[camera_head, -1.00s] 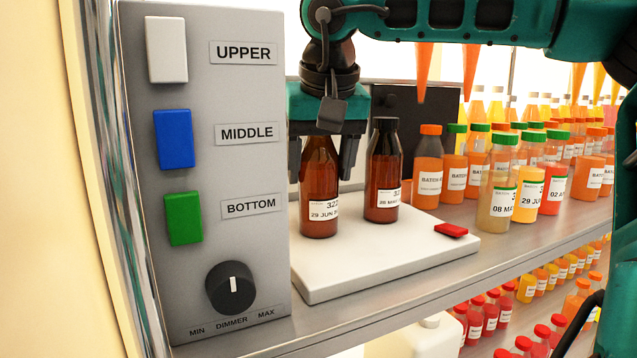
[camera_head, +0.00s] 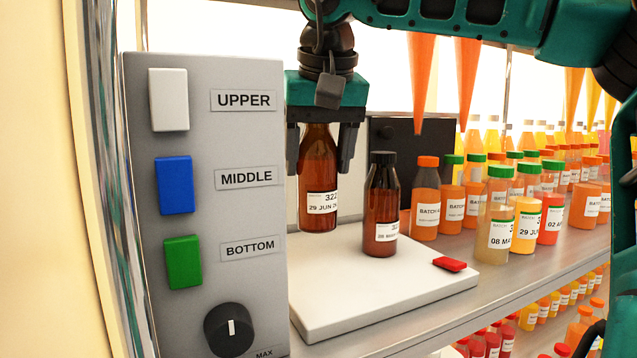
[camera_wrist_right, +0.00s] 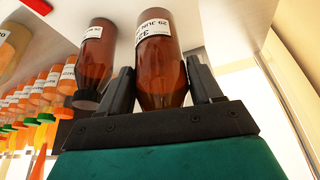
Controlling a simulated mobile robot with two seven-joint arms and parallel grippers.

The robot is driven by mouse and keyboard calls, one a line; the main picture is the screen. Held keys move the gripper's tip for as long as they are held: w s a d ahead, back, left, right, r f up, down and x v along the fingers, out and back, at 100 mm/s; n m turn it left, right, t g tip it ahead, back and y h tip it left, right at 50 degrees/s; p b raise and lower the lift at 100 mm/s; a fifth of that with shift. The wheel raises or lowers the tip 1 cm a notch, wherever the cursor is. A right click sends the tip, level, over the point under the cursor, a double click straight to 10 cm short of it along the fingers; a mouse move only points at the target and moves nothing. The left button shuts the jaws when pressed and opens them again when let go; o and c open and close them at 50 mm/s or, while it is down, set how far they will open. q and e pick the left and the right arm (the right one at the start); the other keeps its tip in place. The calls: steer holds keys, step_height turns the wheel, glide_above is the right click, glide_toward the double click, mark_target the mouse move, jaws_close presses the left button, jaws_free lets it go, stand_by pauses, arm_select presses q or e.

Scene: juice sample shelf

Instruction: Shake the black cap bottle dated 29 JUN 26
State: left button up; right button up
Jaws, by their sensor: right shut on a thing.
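The brown bottle labelled 29 JUN (camera_head: 318,205) hangs upright in my right gripper (camera_head: 320,165), raised above the white board (camera_head: 350,312). The gripper's fingers are shut around the bottle's upper part and hide its cap. In the right wrist view the same bottle (camera_wrist_right: 157,45) sits between the two fingers, its label partly showing. A second brown bottle with a black cap (camera_head: 381,205) stands on the board just to the right, apart from the gripper; its date is hard to read. It also shows in the right wrist view (camera_wrist_right: 95,55). My left gripper is not in view.
A grey control panel (camera_head: 240,145) with buttons and a dimmer knob stands close on the left. A red block (camera_head: 450,264) lies at the board's right edge. Several juice bottles (camera_head: 425,200) fill the shelf to the right. A dark panel (camera_head: 410,135) stands behind.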

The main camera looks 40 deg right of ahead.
step_height(320, 180, up, 8)
steer(key=shift+r, duration=0.1)
stand_by(0.4)
